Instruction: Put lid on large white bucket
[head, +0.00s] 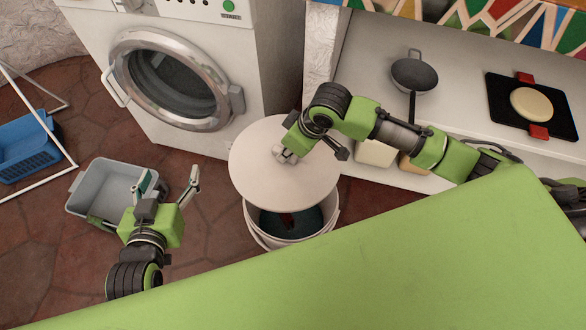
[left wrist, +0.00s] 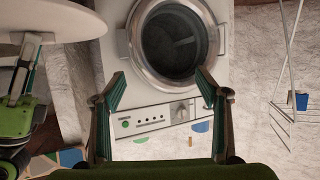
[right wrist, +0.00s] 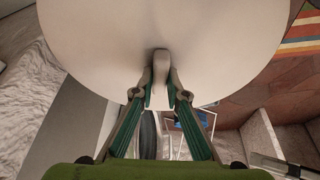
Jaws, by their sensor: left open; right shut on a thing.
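The large white bucket (head: 334,215) stands on the floor in the middle of the head view. Its near part is open and shows a dark teal inside with something dark red. The round white lid (head: 262,180) is above it, shifted toward the back, so the bucket's far side is hidden. My right gripper (head: 287,154) is shut on the lid's handle, which shows between the fingers in the right wrist view (right wrist: 160,65). My left gripper (head: 171,178) is open and empty, left of the bucket. The lid's edge also shows in the left wrist view (left wrist: 45,18).
A washing machine (head: 270,60) stands behind the bucket. A grey basin (head: 80,205) is on the floor beside my left gripper, with a blue basket (head: 22,150) farther left. The counter (head: 455,85) at right holds a pan (head: 414,75) and a black tray (head: 500,95).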

